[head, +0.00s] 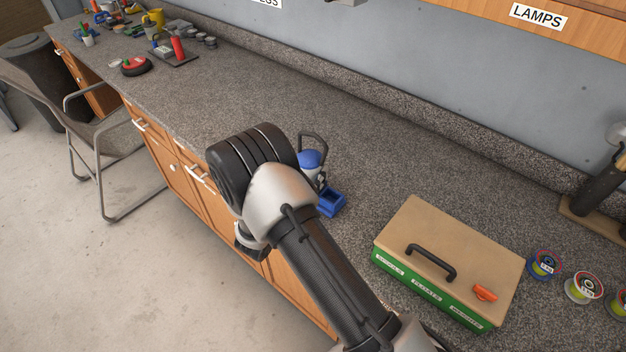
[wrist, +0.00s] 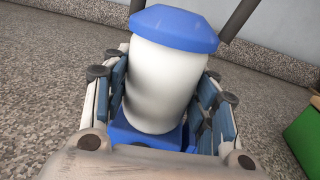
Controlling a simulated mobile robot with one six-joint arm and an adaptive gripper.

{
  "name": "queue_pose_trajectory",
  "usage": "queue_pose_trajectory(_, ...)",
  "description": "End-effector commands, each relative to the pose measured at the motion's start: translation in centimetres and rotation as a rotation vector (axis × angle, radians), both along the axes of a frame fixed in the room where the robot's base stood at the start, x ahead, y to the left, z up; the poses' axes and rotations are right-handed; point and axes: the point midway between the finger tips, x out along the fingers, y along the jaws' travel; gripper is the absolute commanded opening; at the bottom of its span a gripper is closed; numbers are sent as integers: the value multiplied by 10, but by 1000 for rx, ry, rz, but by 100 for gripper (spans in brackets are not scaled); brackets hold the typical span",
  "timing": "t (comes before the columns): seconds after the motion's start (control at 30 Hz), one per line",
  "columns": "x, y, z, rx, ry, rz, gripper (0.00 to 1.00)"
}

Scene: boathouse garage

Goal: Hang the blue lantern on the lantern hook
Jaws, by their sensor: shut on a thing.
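The blue lantern (wrist: 164,80) has a blue cap, a white body, a blue base and a dark bail handle. In the wrist view my gripper (wrist: 165,105) is shut on its white body, with a finger on each side. In the head view the lantern (head: 311,159) stands upright at or just above the counter, its cap, handle and blue base showing. My arm hides part of it there, and I cannot tell whether the base touches the counter. The lantern hook is not clearly visible; a "LAMPS" sign (head: 538,17) is on the wooden board at the upper right.
A tan and green box (head: 437,245) with a black handle and an orange item sits right of the lantern. Several spools (head: 545,264) lie beyond it. A red extinguisher-like item (head: 178,48) stands far left on the counter (head: 370,145). The counter behind the lantern is clear.

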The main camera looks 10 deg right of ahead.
Motion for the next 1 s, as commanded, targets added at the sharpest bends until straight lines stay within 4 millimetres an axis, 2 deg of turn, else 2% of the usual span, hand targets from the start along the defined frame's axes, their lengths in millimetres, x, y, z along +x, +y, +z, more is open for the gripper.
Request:
queue_pose_trajectory(0.37, 0, 0, 1, -1, -2, -1, 10)
queue_pose_trajectory(0.67, 0, 0, 8, 1, -4, 0, 9)
queue_pose_trajectory(0.87, 1, 0, 35, 1, -5, 0, 9)
queue_pose_trajectory(1.0, 1, 0, 72, 2, -8, -1, 9)
